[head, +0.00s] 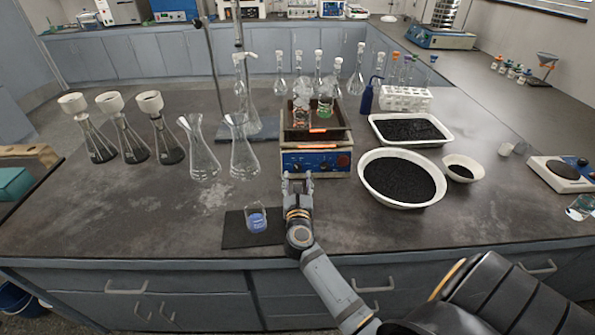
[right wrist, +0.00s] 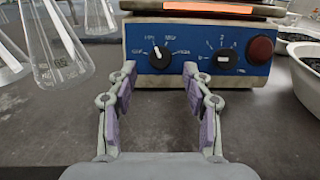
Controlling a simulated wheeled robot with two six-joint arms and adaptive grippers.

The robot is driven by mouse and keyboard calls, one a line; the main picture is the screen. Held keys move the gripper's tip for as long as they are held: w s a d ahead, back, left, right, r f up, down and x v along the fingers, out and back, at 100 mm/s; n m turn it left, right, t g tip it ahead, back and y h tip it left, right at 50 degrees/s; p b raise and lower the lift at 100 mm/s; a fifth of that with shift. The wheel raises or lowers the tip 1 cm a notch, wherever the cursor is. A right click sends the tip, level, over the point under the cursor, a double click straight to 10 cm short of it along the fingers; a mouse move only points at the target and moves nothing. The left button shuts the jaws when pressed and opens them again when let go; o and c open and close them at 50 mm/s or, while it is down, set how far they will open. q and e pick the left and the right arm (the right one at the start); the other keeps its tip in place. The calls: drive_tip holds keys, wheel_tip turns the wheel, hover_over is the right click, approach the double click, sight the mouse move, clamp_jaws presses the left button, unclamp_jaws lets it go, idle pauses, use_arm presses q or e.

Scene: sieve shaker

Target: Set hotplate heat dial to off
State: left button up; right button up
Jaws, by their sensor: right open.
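The hotplate (head: 316,161) stands mid-table with a blue front panel (right wrist: 195,50) and an orange glowing strip above it. In the right wrist view a black dial (right wrist: 160,57) with word-like labels sits left on the panel; its white pointer tilts up and slightly left. I cannot read the labels surely. A second black dial (right wrist: 224,59) with numbers is to its right, beside a red round knob (right wrist: 261,50). My right gripper (head: 297,177) is open and empty in front of the panel, its fingers (right wrist: 160,75) either side of the left dial, seemingly short of it. My left gripper is out of view.
Glass flasks (head: 243,155) stand close left of the hotplate. A white bowl of black grains (head: 369,190) is close right. A small beaker of blue liquid (head: 256,217) stands on a dark mat front left. Beakers (head: 325,108) sit on the hotplate top.

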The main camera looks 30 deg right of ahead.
sight(297, 170)
drive_tip(key=shift+x, duration=1.25)
drive_tip(key=shift+w+d, duration=0.1)
drive_tip(key=shift+w, duration=0.1)
drive_tip(key=shift+c, duration=0.8)
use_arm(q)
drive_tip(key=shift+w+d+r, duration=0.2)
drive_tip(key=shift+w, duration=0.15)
use_arm(e)
clamp_jaws()
